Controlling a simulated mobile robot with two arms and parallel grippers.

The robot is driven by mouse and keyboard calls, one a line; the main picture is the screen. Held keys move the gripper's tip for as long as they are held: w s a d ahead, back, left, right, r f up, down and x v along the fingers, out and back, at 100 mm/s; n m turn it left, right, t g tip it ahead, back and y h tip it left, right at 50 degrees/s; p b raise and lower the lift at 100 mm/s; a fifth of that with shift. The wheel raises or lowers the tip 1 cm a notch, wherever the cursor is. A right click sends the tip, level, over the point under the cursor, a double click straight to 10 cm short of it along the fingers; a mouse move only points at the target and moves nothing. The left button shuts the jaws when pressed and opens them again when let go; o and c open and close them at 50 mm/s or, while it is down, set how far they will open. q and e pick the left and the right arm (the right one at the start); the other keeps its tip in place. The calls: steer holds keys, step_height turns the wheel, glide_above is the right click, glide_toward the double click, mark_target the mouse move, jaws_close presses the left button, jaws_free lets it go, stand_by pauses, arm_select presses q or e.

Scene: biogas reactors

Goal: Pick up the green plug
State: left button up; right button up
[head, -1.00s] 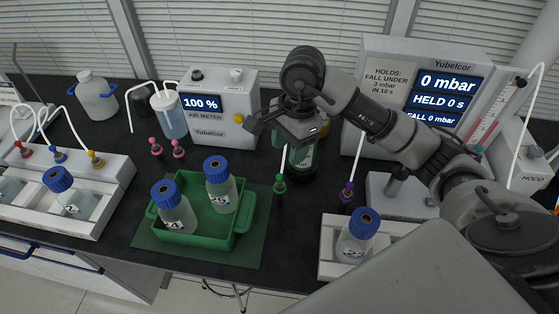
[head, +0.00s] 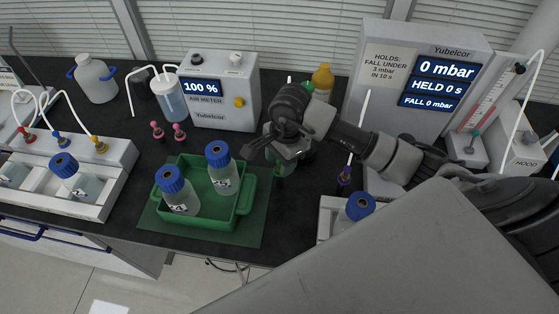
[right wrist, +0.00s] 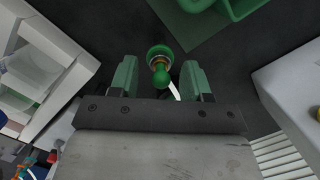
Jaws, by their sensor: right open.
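The green plug (right wrist: 159,55) shows in the right wrist view, with a rounded knob and a wider ringed end. It stands just ahead of and between the fingertips of my right gripper (right wrist: 158,78), which is open with nothing held. In the head view my right gripper (head: 268,154) hangs low over the bench, right of the green tray, and mostly hides the plug. I cannot tell whether the fingers touch the plug. My left gripper is not in view.
The green tray (head: 243,208) with two blue-capped bottles stands close on the left. Two pink plugs (head: 168,132) stand behind it. A purple plug (head: 344,177) stands to the right. The air meter (head: 222,92) and a yellow-capped bottle (head: 322,80) are behind.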

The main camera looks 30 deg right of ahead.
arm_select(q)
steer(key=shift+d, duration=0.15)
arm_select(e)
steer(key=shift+f, duration=0.15)
steer(key=shift+c, duration=0.2)
jaws_close()
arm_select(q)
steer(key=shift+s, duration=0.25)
